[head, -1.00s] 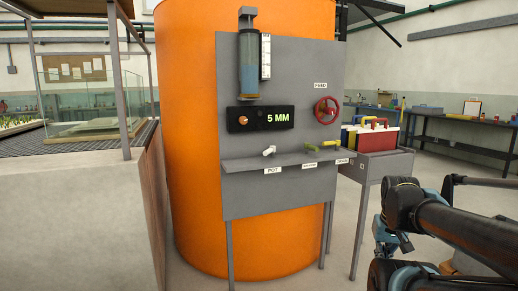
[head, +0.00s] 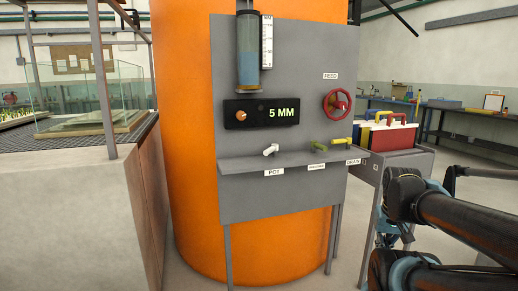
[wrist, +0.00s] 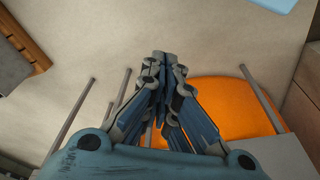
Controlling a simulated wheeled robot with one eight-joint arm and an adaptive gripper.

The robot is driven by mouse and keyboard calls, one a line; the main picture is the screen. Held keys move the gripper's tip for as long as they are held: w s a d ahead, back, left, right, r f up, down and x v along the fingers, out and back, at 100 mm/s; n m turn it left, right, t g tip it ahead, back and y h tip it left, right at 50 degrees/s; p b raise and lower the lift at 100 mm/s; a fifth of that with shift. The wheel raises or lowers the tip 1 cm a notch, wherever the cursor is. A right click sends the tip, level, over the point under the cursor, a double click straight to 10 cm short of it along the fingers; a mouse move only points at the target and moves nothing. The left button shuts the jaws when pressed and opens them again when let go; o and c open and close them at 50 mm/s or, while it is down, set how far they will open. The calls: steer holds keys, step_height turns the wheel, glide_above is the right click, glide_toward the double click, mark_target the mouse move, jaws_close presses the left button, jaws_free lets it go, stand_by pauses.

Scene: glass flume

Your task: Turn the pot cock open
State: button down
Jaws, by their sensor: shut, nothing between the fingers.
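The pot cock (head: 270,149) is a small white lever handle on the grey panel (head: 290,190), above the label reading POT (head: 274,172). It tilts, with one end lower left. My gripper (wrist: 166,58) shows in the wrist view with its fingertips together and nothing held. In the head view my arm is at the lower right, well apart from the panel and the cock. The fingertips are not clear in the head view.
On the panel are an olive lever (head: 318,146), a yellow drain lever (head: 340,141), a red feed wheel (head: 337,102), a 5 MM display (head: 280,112) and a sight glass (head: 248,55). A side table (head: 420,160) with coloured cases stands right. A concrete block (head: 85,200) stands left.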

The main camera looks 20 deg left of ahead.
step_height(320, 180, up, 30)
steer(key=n+g+y, duration=0.1)
steer(key=n+y, duration=0.3)
steer(key=n, duration=1.1)
glide_above(271, 150)
steer(key=shift+s+a+r+g, duration=0.1)
steer(key=shift+s+a+g, duration=0.2)
steer(key=shift+a, duration=0.35)
steer(key=shift+w+a+f, duration=0.1)
steer(key=shift+a+f, duration=0.05)
steer(key=shift+f, duration=0.05)
steer(key=x, duration=0.9)
steer(key=shift+f, duration=0.3)
